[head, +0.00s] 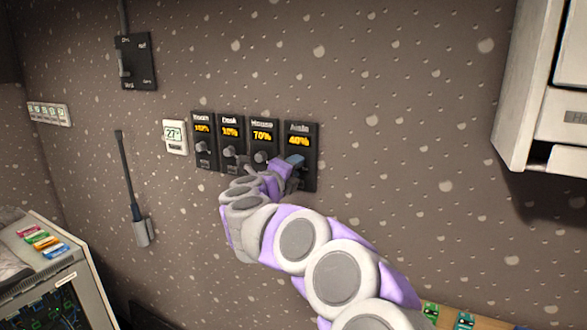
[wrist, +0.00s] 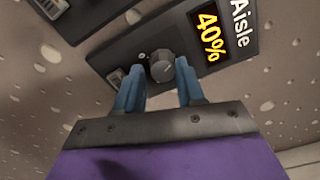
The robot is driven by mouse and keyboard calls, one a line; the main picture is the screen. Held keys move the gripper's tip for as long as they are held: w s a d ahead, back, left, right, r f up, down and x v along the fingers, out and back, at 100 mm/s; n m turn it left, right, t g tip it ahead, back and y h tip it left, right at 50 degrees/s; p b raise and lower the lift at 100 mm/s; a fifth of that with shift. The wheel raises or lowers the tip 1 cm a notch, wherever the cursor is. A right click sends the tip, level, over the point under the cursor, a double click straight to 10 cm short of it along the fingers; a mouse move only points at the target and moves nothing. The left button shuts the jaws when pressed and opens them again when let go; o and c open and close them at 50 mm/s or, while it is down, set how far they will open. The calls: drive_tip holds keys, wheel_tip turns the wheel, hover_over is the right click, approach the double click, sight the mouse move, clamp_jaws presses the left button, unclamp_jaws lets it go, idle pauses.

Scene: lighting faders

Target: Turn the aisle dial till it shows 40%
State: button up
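The aisle dial panel (head: 302,136) is the rightmost of several dark panels on the wall, and its display reads 40% in yellow. The same panel, labelled Aisle, shows in the wrist view (wrist: 240,50) with its 40% display. Its grey knob (wrist: 161,67) sits between the two blue fingers of my gripper (wrist: 160,85). The fingers are apart with a visible gap around the knob, so my gripper is open. In the head view my gripper (head: 295,160) is in front of the aisle panel and hides its knob.
Panels for Room (head: 203,140), Desk (head: 230,142) and a third reading 70% (head: 264,135) stand close to the left. A small thermostat (head: 175,136) is beyond them. A white cabinet (head: 545,90) hangs at the right. The wall between is clear.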

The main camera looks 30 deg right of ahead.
drive_tip(key=o, duration=0.4)
drive_tip(key=shift+w, duration=0.15)
drive_tip(key=shift+a+r, duration=0.1)
drive_tip(key=p+v, duration=0.1)
drive_tip(key=v, duration=1.6)
drive_tip(key=shift+a+p, duration=0.2)
drive_tip(key=shift+p, duration=0.1)
